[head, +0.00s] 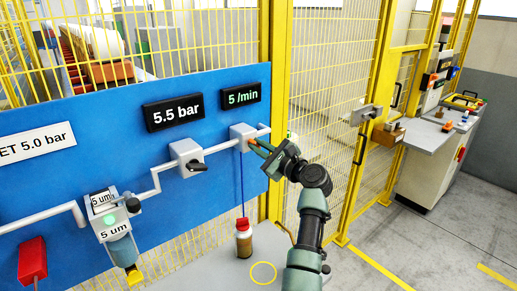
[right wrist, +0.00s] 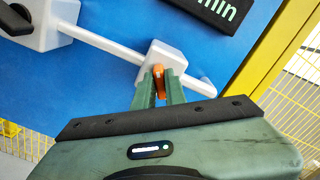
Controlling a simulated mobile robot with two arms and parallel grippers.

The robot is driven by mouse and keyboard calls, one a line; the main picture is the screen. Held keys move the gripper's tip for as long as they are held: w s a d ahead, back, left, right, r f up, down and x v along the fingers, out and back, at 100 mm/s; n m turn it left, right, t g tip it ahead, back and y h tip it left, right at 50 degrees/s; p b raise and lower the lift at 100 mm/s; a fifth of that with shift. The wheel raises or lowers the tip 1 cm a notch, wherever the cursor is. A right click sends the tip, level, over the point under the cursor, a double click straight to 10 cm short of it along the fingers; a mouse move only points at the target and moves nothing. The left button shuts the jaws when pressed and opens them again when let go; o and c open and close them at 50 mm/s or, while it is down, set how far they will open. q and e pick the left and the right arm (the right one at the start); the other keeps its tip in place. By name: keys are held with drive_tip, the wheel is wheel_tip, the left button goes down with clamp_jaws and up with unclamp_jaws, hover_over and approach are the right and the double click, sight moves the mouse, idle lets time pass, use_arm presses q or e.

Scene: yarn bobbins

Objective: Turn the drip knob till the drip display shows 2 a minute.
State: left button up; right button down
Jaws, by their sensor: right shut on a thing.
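The drip display (head: 241,95) reads 5 /min in green on a black plate on the blue panel. Below it, a white block (head: 238,133) on the pipe carries the drip knob. The drip knob (right wrist: 158,77) is orange and shows between the fingers in the right wrist view. My right gripper (head: 254,146) is shut on the knob; its fingers (right wrist: 160,92) stand on either side of it. The fingers hide most of the knob in the head view. My left gripper is not in view.
A pressure display (head: 174,113) reads 5.5 bar, above a regulator with a black handle (head: 197,166). A filter unit (head: 112,220) and a red handle (head: 32,258) are at left. Yellow mesh fence (head: 335,80) stands at right.

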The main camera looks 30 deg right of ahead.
drive_tip(key=shift+d+f+n+b, duration=0.15)
drive_tip(key=shift+n+b, duration=1.9)
drive_tip(key=shift+n, duration=2.75)
drive_tip(key=shift+a+f+n+b, duration=0.15)
drive_tip(key=shift+n+b, duration=1.9)
drive_tip(key=shift+n, duration=2.75)
drive_tip(key=shift+d+f+n+b, duration=0.15)
drive_tip(key=shift+n+b, duration=1.9)
drive_tip(key=shift+n, duration=2.75)
drive_tip(key=c, duration=1.5)
unclamp_jaws()
drive_tip(key=shift+o, duration=0.2)
